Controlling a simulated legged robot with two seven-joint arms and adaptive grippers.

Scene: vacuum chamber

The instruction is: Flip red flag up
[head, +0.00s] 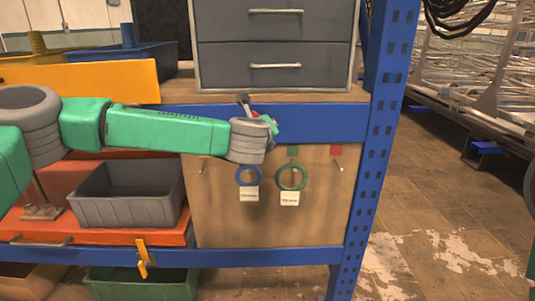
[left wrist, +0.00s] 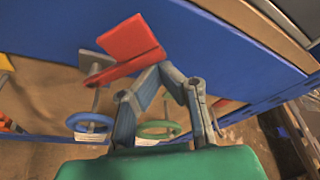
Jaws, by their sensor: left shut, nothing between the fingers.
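The red flag (left wrist: 130,40) shows in the left wrist view as a flat red plate with a narrow red strip below it, against the blue beam. A grey piece sticks out at the strip's left end. In the head view only a small red bit of the flag (head: 255,114) shows behind my left wrist. My left gripper (left wrist: 164,68) is shut and empty, its fingertips close to the right end of the red strip; I cannot tell whether they touch. In the head view the left gripper (head: 272,125) is mostly hidden by the wrist. My right gripper is out of view.
A blue beam (head: 330,122) runs behind the wrist. Below it a wooden panel (head: 225,225) carries hooks, a blue ring (head: 237,176) and a green ring (head: 304,178). Grey drawers (head: 275,52) stand above. A blue post (head: 376,150) is at right; grey bin (head: 128,208) lower left.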

